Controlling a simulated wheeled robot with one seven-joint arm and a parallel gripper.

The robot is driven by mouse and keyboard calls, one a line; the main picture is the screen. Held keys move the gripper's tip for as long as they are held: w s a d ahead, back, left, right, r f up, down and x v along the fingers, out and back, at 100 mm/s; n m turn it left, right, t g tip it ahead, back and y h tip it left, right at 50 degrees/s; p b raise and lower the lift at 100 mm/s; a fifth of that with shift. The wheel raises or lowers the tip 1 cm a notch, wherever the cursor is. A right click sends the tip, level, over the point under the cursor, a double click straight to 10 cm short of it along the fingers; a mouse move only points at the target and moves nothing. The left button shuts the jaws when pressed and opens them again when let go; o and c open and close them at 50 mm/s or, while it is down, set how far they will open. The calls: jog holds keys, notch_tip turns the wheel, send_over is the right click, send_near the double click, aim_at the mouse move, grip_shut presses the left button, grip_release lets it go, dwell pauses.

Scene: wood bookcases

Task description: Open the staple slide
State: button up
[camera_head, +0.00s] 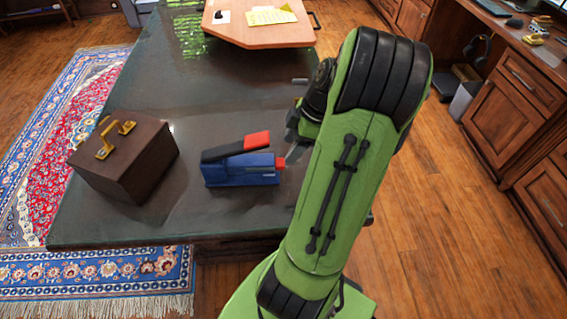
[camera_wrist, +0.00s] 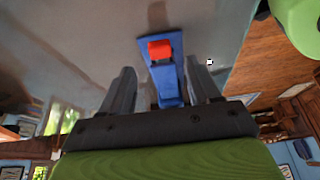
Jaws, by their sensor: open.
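A blue stapler (camera_head: 242,170) lies on the dark tabletop, with a black top arm (camera_head: 222,150) ending in a red tip (camera_head: 257,140) tilted above the body. A small red piece (camera_head: 281,163) sticks out at the stapler's right end. My gripper (camera_head: 292,140) is just to the right of that end, partly hidden by my green arm. In the wrist view my gripper (camera_wrist: 160,66) is open, with one finger on each side of the blue stapler (camera_wrist: 165,75). A red block (camera_wrist: 160,50) shows between and beyond the fingertips. I cannot tell whether the fingers touch the stapler.
A brown box (camera_head: 125,165) with a gold handle stands left of the stapler on the dark table (camera_head: 190,100). A wooden board (camera_head: 262,35) with papers lies at the back. The tabletop between box and stapler is clear. Wooden cabinets (camera_head: 515,100) stand at the right.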

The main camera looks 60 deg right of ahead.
aim_at(281, 162)
jog(key=b+x, duration=0.1)
jog(key=x, duration=0.5)
jog(key=shift+b, duration=0.4)
jog(key=shift+r, duration=0.1)
grip_shut()
